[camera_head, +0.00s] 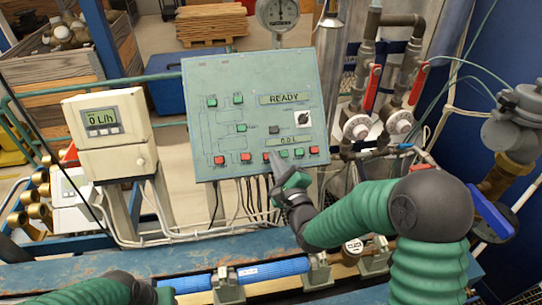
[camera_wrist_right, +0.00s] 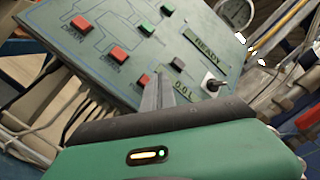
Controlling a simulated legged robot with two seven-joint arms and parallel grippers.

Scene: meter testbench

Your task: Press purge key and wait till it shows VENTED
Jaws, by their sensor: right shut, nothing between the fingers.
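The green control panel (camera_head: 255,120) stands upright at the middle of the head view, with its upper display (camera_head: 285,98) reading READY and a lower display (camera_head: 291,139) that looks like 0.0 L. My right gripper (camera_head: 277,160) is shut and empty at the panel's lower edge, in front of the bottom key row. In the right wrist view the panel (camera_wrist_right: 100,45) is tilted and the gripper fingers (camera_wrist_right: 160,85) point at it.
A white meter (camera_head: 105,120) reading 0 L/h stands left of the panel. Pipes with red-handled valves (camera_head: 372,88) are on the right. Cables hang below the panel. A blue pipe (camera_head: 272,270) runs along the bench in front.

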